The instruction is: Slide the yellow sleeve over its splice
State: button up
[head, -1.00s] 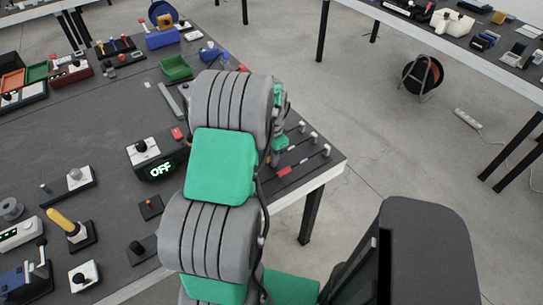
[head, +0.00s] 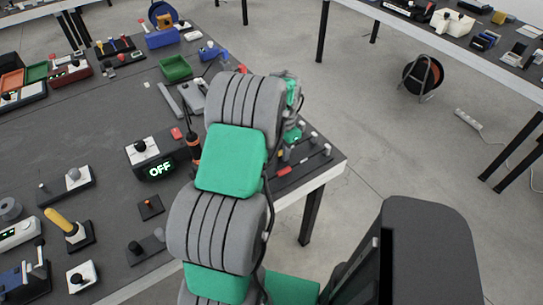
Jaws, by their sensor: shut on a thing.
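My gripper (head: 287,147) shows only in part past the right side of my arm, low over the near right corner of the table. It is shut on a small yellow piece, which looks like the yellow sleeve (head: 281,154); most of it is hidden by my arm. Below and to the right, dark strips with pale posts (head: 327,150) lie at the table corner. One strip carries a red piece (head: 284,170), perhaps a splice or another sleeve. The yellow sleeve's own splice cannot be made out, nor whether the sleeve touches it.
A black-and-orange handled tool (head: 193,145) stands left of my arm. A box reading OFF (head: 157,165) and a yellow-handled lever (head: 65,222) sit on the left. A green bin (head: 175,68) is farther back. Open floor lies right of the table (head: 334,166).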

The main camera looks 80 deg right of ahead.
jog(key=shift+s+d, duration=1.1)
jog(key=shift+d, duration=0.1)
jog(key=o, duration=0.6)
notch_tip(320, 180, up, 7)
jog(key=p, duration=0.3)
jog(key=shift+p, duration=0.35)
